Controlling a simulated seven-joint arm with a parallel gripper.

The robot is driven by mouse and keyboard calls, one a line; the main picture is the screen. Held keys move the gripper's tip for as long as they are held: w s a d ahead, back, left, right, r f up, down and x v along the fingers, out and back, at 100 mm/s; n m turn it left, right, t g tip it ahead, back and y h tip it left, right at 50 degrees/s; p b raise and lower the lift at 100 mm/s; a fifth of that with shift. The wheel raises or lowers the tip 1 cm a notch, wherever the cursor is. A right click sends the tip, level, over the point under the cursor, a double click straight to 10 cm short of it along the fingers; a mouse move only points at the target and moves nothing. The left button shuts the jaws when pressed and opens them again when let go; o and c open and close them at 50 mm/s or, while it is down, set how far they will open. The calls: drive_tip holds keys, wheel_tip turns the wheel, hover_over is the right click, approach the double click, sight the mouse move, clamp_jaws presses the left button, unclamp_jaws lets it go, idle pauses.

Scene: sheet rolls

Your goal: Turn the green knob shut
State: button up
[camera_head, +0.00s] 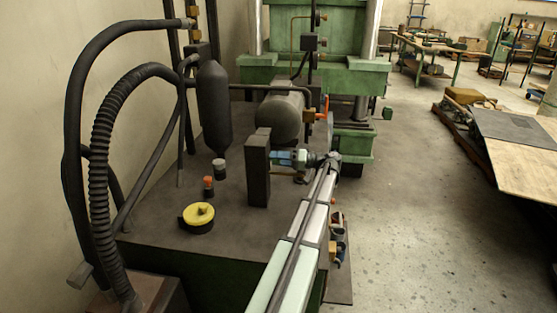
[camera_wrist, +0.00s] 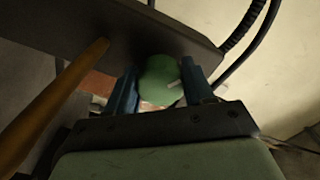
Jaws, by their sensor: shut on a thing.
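The round green knob (camera_wrist: 159,80) shows in the wrist view, with a small pale mark on its right side. It sits against a dark block. The two blue fingers of my gripper (camera_head: 285,158) stand on either side of the knob and are shut on it. In the head view my gripper reaches left to the right face of the upright dark block (camera_head: 257,172). The knob is hard to make out there, mostly hidden by the fingers.
A yellow cap (camera_head: 199,214) and a small orange-topped fitting (camera_head: 208,184) sit on the tank top left of the block. Thick black hoses (camera_head: 103,150) rise at the left. A dark cylinder (camera_head: 280,115) lies behind. An orange-brown rod (camera_wrist: 58,100) crosses the wrist view's left.

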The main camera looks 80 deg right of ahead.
drive_tip(key=m, duration=0.5)
drive_tip(key=shift+m, duration=0.3)
drive_tip(key=m, duration=0.5)
drive_tip(key=shift+r+m, duration=0.1)
drive_tip(key=shift+m, duration=0.5)
drive_tip(key=o, duration=1)
drive_tip(key=shift+s, duration=0.1)
drive_tip(key=s, duration=1.3)
drive_tip(key=shift+s, duration=0.35)
